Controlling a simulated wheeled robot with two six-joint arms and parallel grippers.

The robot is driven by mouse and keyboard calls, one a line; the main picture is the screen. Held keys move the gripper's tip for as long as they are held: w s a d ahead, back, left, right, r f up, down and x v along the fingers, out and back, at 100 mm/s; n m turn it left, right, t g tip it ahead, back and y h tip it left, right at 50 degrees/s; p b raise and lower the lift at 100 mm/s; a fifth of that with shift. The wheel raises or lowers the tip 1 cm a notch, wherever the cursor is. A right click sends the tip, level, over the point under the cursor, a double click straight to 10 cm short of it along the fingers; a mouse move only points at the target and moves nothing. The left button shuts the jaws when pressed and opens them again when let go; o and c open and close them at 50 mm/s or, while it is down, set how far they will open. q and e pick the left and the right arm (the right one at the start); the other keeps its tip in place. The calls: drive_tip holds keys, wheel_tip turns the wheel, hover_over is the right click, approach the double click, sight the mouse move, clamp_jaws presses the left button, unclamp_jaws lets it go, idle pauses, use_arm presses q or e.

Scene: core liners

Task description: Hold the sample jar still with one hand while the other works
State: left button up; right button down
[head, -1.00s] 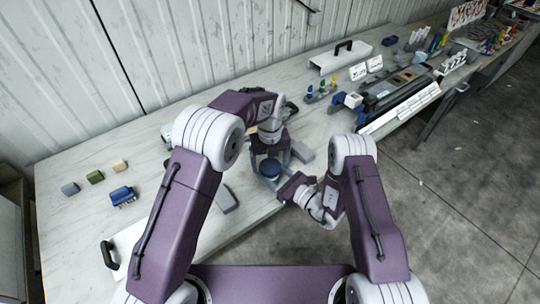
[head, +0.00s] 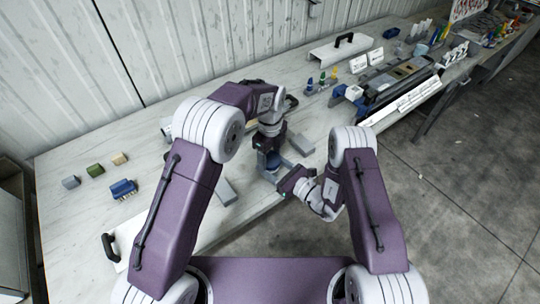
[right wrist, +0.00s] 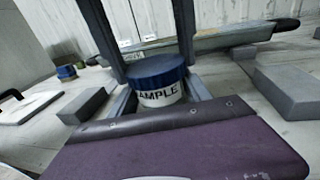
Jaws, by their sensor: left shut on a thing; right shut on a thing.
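The sample jar (right wrist: 160,98) stands upright in the right wrist view, with a white label reading "AMPLE" in the visible part and a dark blue lid (right wrist: 156,72). My right gripper (head: 274,178) reaches in from the front, its grey fingers on both sides of the jar body, shut on it. My left gripper (head: 272,158) points down from above, its two dark fingers on either side of the lid, shut on it. In the head view the jar is mostly hidden by both grippers, with only some of its blue showing.
Grey blocks (head: 226,192) and (right wrist: 285,90) lie near the jar. A blue connector-like block (head: 123,188) and several small blocks (head: 95,170) lie at left. A long tray (head: 400,88) and small coloured items stand farther right. The wall closes the back.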

use_arm(q)
drive_tip(key=n, duration=0.6)
drive_tip(key=shift+n, duration=0.4)
drive_tip(key=n, duration=0.6)
drive_tip(key=shift+n, duration=0.4)
drive_tip(key=n, duration=0.6)
drive_tip(key=shift+n, duration=0.3)
drive_tip(key=n, duration=0.6)
drive_tip(key=shift+r, duration=0.1)
drive_tip(key=n, duration=1.3)
drive_tip(key=shift+n, duration=0.3)
drive_tip(key=n, duration=0.6)
